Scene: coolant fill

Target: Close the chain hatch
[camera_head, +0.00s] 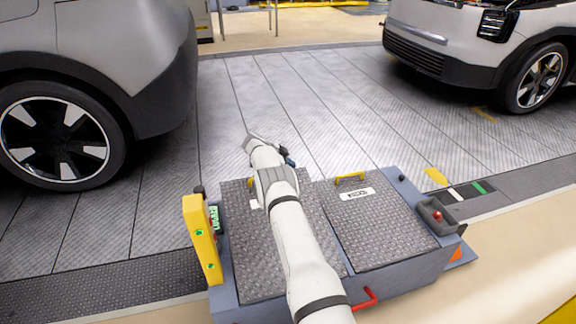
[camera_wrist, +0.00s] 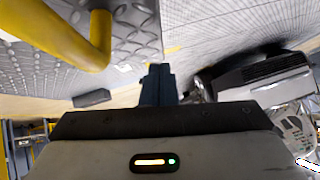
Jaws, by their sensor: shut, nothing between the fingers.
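Two grey tread-plate hatch lids lie on a low blue-grey housing. The left lid (camera_head: 244,253) and the right lid (camera_head: 382,232) both look flat and down. I cannot read which is the chain hatch. My arm crosses the left lid and hides much of it, including most of its label and yellow handle (camera_head: 251,183). The right lid has a yellow handle (camera_head: 350,177) and a label. My gripper (camera_wrist: 157,85) is shut and empty. In the wrist view a yellow handle (camera_wrist: 75,40) stands close, left of the fingers and apart from them, beside tread plate.
A yellow post with green lights (camera_head: 203,238) stands at the housing's left. A box with a red button (camera_head: 437,215) sits at its right, a red handle (camera_head: 366,299) in front. Cars stand left (camera_head: 130,60) and right (camera_head: 470,45). The floor between them is clear.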

